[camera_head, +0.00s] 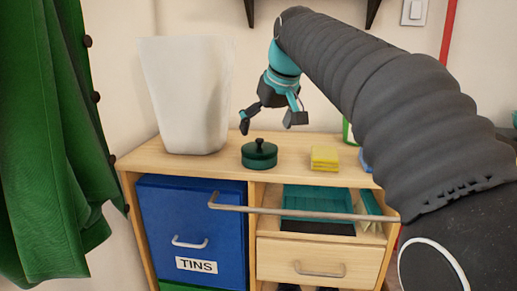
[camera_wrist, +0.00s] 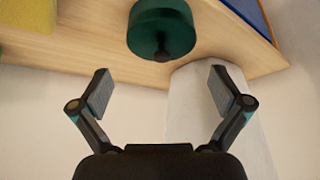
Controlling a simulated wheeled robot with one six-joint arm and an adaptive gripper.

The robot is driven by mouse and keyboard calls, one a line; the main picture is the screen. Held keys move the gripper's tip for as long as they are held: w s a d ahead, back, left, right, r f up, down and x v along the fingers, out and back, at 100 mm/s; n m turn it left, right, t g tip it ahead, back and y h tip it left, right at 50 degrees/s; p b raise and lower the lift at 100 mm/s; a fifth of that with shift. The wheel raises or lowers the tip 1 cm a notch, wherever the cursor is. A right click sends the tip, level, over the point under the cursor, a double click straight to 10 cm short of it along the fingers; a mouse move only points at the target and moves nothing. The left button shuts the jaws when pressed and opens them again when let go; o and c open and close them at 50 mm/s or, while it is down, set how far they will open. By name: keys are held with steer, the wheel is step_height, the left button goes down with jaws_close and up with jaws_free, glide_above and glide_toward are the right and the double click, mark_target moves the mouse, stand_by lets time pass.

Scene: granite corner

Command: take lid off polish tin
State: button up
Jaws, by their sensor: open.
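The polish tin (camera_head: 259,160) is a low, dark green round tin on the wooden cabinet top. Its lid (camera_head: 259,149) is on it, with a small dark knob in the middle. My gripper (camera_head: 270,121) is open and empty above the tin, apart from it. In the wrist view the gripper (camera_wrist: 160,90) has its two fingers spread wide. The tin (camera_wrist: 161,18) shows there at the top middle, beyond the fingertips, with its knob facing down in the picture.
A tall white bin (camera_head: 187,95) stands left of the tin, and a yellow sponge block (camera_head: 325,158) lies to the right. A blue drawer marked TINS (camera_head: 190,225) is below, beside a metal rail (camera_head: 300,212). A green coat (camera_head: 55,140) hangs at left.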

mark_target(261, 140)
steer(key=x, duration=0.5)
steer(key=shift+a, duration=0.1)
steer(key=c, duration=0.7)
